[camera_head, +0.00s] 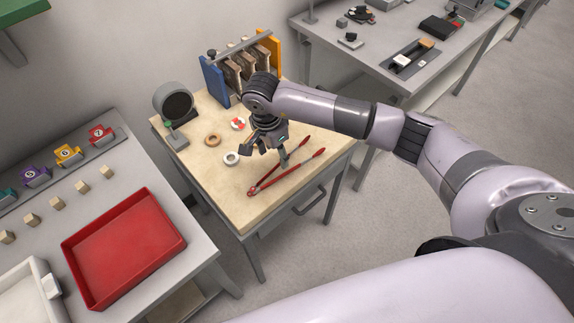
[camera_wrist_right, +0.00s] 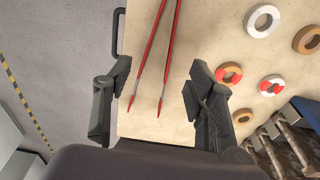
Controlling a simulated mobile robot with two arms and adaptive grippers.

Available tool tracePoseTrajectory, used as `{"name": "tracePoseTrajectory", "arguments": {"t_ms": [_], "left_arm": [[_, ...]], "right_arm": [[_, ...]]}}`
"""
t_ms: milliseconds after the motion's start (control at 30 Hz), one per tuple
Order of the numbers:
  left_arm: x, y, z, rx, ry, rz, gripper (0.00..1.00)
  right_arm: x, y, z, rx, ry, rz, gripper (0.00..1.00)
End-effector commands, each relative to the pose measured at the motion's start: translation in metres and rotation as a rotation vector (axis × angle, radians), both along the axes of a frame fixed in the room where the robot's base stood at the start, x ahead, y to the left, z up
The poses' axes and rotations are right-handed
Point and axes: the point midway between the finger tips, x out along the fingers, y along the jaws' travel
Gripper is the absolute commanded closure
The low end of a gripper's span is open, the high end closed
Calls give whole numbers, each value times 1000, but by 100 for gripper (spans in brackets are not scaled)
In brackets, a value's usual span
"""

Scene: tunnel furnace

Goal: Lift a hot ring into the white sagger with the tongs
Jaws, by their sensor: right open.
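Red tongs (camera_head: 290,170) lie on the wooden-topped table; they also show in the right wrist view (camera_wrist_right: 155,55), their two arms spread. My right gripper (camera_head: 267,155) is open and empty, pointing down close above the tongs; in the right wrist view its fingers (camera_wrist_right: 160,85) stand either side of the tongs' arms. A white ring (camera_head: 231,158) and a tan ring (camera_head: 212,140) lie left of the gripper. In the wrist view, red patches mark a tan ring (camera_wrist_right: 228,74) and a white ring (camera_wrist_right: 271,85). I cannot make out a white sagger for certain. My left gripper is out of view.
A round grey-rimmed dark device (camera_head: 174,101) and a rack with blue and orange end plates (camera_head: 216,82) stand at the table's back. A red tray (camera_head: 125,247) and part of a white tray (camera_head: 28,295) sit on the left bench. The table's front corner is clear.

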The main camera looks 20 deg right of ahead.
Motion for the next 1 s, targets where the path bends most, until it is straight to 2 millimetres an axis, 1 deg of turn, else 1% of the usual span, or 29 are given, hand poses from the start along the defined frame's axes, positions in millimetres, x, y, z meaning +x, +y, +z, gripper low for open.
{"name": "tracePoseTrajectory", "arguments": {"t_ms": [333,533,667,867,1000], "left_arm": [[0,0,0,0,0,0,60],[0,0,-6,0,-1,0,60],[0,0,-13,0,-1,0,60],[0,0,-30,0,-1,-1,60],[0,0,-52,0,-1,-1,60]], "right_arm": [[0,-1,-1,-4,1,0,49],[0,-1,-9,-2,1,-1,49],[0,-2,-23,-1,0,-2,49],[1,-4,-51,-1,2,-2,49],[3,-7,-73,-2,-1,-1,49]]}}
